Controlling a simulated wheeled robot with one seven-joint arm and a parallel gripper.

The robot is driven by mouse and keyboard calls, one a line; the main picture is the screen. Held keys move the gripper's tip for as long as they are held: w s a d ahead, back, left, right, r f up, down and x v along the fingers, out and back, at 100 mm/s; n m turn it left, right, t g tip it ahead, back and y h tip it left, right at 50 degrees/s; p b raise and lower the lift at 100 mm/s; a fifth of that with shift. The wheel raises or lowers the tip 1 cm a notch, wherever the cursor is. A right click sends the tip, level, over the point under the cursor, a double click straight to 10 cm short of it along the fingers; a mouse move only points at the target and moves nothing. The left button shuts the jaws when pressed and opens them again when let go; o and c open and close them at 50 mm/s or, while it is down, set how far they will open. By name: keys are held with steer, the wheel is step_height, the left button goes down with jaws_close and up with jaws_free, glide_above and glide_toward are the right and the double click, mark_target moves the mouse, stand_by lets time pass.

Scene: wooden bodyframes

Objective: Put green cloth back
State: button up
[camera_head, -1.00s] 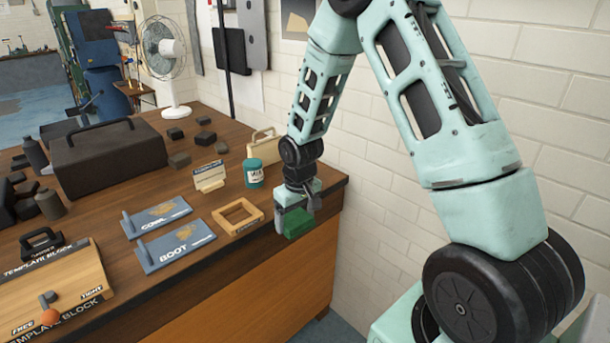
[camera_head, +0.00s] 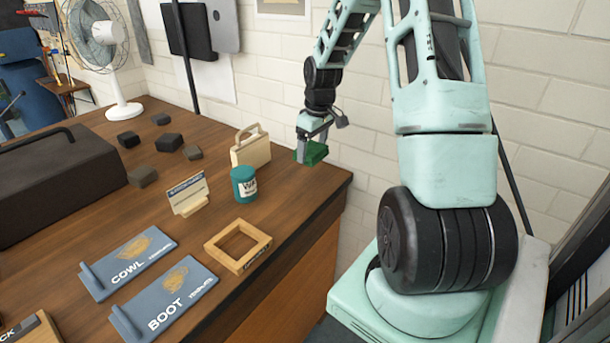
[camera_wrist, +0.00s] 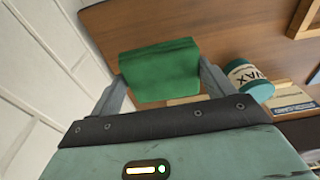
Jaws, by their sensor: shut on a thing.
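My gripper (camera_head: 310,149) is shut on the green cloth (camera_head: 315,153), a small folded block. In the head view it hangs over the right end of the wooden bench, near the wall. In the wrist view the green cloth (camera_wrist: 160,70) sits between the two fingers, with brown bench top beyond it. The gap between cloth and bench is hard to judge. A square wooden frame (camera_head: 259,259) lies empty near the bench's front edge, to the lower left of the gripper.
A teal wax tin (camera_head: 244,185), a small sign on a stand (camera_head: 188,193) and a beige handled block (camera_head: 251,149) stand left of the gripper. COWL (camera_head: 128,263) and BOOT (camera_head: 169,301) boards lie at the front. The white wall (camera_head: 375,100) is close behind.

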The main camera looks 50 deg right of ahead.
mark_target(311, 182)
step_height(311, 182, down, 8)
steer(key=shift+s+f+p, duration=0.1)
steer(key=shift+f+p, duration=0.1)
steer(key=shift+p, duration=0.4)
steer(key=shift+f, duration=0.2)
steer(key=o, duration=0.9)
steer(key=shift+r, duration=0.1)
